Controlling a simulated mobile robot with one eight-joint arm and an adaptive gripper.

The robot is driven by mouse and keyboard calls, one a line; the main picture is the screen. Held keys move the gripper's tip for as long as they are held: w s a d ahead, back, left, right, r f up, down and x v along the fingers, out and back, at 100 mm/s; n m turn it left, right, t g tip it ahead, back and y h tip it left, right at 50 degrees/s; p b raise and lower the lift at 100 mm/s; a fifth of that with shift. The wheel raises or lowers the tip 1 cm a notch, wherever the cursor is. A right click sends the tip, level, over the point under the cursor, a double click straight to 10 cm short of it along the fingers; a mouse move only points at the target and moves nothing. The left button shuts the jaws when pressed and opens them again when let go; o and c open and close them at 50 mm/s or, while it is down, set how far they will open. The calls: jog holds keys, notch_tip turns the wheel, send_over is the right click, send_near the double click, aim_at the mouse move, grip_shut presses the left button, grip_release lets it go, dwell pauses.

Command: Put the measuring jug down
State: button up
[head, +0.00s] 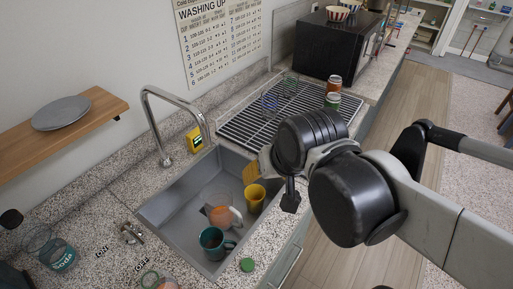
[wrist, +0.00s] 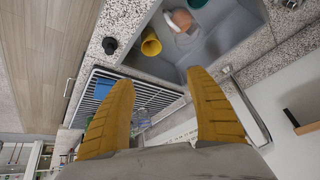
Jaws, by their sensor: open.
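A clear jug with an orange lower part and a pale handle, which looks like the measuring jug (head: 221,211), is in the sink (head: 165,207). It also shows in the wrist view (wrist: 181,20), at the top. It sits between a yellow cup (head: 254,198) and a teal mug (head: 212,243); the yellow cup is also in the wrist view (wrist: 151,44). My gripper (head: 259,170) is above the sink's right end, apart from the jug. Its yellow fingers (wrist: 162,80) are spread with nothing between them.
A dish rack (head: 245,132) with glasses stands beyond the sink, with two jars (head: 333,90) at its right side. The tap (head: 150,110) arches over the sink's back edge. A soda bottle (head: 52,253) and a glass (head: 155,281) stand at the near left. A green lid (head: 247,265) lies on the front counter.

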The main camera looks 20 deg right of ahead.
jog(key=shift+s+d+r+n+t, duration=0.2)
jog(key=shift+s+d+n+t, duration=0.1)
jog(key=shift+s+n, duration=0.15)
jog(key=shift+s+d+r+n+t, duration=0.2)
jog(key=shift+s+n+t, duration=0.1)
jog(key=shift+s+n, duration=0.15)
notch_tip(320, 180, down, 3)
jog(key=b, duration=0.3)
jog(key=shift+f, duration=0.1)
dwell(0.4)
